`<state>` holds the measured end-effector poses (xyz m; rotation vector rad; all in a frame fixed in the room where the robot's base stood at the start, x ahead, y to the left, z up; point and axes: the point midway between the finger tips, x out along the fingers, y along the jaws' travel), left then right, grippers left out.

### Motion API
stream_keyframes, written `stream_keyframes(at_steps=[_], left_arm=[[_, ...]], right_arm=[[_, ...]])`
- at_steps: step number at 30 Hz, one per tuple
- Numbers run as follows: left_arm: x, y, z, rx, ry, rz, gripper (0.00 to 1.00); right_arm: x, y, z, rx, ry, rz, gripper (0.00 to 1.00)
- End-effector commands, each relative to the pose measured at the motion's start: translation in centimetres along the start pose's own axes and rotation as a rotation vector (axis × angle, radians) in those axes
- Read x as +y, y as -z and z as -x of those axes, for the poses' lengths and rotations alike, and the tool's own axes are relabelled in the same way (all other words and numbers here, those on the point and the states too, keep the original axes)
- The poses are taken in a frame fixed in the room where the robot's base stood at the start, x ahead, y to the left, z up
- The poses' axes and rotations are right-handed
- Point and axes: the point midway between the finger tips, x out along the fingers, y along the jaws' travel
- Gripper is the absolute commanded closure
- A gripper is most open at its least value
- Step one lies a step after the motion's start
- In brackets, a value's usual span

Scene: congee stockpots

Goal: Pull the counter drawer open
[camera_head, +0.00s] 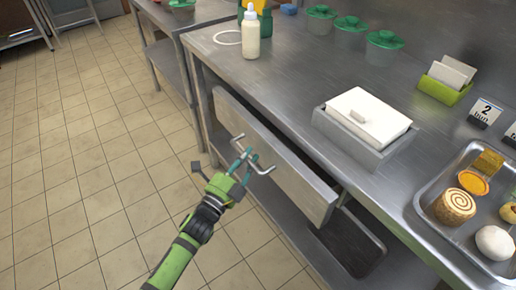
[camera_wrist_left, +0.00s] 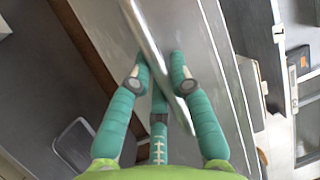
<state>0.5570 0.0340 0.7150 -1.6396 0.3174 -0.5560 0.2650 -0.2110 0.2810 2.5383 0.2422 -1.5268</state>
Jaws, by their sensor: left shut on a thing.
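The counter drawer (camera_head: 290,172) has a long grey metal front on the near side of the steel counter. Its front stands out from the counter edge, with a dark gap behind its top edge, so it is partly open. Its bar handle (camera_head: 264,168) sticks out from the middle of the front. My left gripper (camera_head: 245,158) is at the handle with its fingers closed around the bar. In the left wrist view the silver handle bar (camera_wrist_left: 148,38) runs between the teal fingers of the left gripper (camera_wrist_left: 160,75). My right gripper is not in view.
On the counter (camera_head: 290,80) stand a grey box with a white lid (camera_head: 368,112), a cream bottle (camera_head: 251,35), green-lidded containers (camera_head: 385,45) and a food tray (camera_head: 425,205). A lower shelf (camera_head: 350,245) lies beneath. The tiled floor (camera_head: 80,150) at left is clear.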

Motion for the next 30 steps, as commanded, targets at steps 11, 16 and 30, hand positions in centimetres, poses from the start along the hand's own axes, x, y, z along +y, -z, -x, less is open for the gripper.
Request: stream_keyframes(at_steps=[11, 16, 30], left_arm=[[-2.0, -3.9, 9.6, 0.000, -0.008, -0.003, 1.00], [-2.7, -5.5, 13.4, 0.000, -0.007, -0.001, 1.00], [-3.9, -7.9, 19.2, 0.001, -0.002, -0.001, 1.00]], right_arm=[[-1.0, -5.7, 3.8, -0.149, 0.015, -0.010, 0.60], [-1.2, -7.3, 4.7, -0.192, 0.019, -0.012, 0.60], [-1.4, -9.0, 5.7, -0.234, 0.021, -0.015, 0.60]])
